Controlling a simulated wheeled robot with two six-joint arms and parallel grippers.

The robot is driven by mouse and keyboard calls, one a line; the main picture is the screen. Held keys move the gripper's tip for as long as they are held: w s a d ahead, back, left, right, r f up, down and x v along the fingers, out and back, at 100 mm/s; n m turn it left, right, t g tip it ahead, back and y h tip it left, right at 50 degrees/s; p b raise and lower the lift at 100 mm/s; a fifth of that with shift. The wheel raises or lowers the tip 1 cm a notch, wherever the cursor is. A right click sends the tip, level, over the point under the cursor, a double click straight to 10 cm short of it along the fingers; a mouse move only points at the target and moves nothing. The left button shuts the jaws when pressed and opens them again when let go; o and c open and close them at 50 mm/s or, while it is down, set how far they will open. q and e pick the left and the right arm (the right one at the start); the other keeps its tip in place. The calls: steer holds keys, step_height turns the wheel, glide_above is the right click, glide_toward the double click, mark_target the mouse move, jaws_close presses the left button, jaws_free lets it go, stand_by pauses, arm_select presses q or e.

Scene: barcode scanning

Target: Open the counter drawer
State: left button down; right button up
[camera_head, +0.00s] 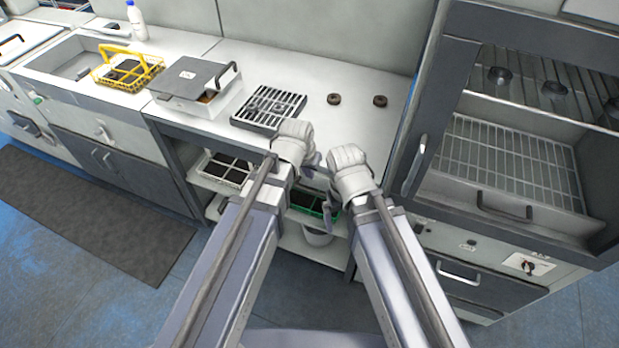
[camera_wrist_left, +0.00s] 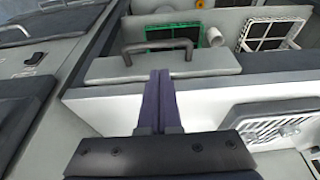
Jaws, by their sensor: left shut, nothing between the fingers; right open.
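The grey front panel of the counter drawer (camera_wrist_left: 205,63) shows in the left wrist view, with a dark bar handle (camera_wrist_left: 158,46) on it. My left gripper (camera_wrist_left: 159,78) is shut and empty. Its fingertips overlap the edge of the panel on the near side of the handle; I cannot tell whether they touch it. In the head view my left gripper (camera_head: 311,160) is at the front edge of the white counter (camera_head: 345,65), and the arms hide most of the drawer front. My right gripper (camera_head: 330,184) is open and empty, just right of the left one.
Below the counter are a white rack (camera_head: 225,172), a green-rimmed rack (camera_head: 306,200) and a white cup (camera_head: 317,237). A dark grate (camera_head: 268,107) and two small brown rings (camera_head: 334,99) lie on the counter. An oven-like cabinet (camera_head: 510,165) stands at right.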

mark_target(320, 181)
arm_select(q)
steer(key=b+x, duration=0.8)
steer(key=x, duration=0.1)
steer(key=shift+w+f+b, duration=0.1)
steer(key=shift+f+b, duration=0.25)
steer(key=shift+b, duration=0.05)
arm_select(e)
step_height(320, 181, down, 9)
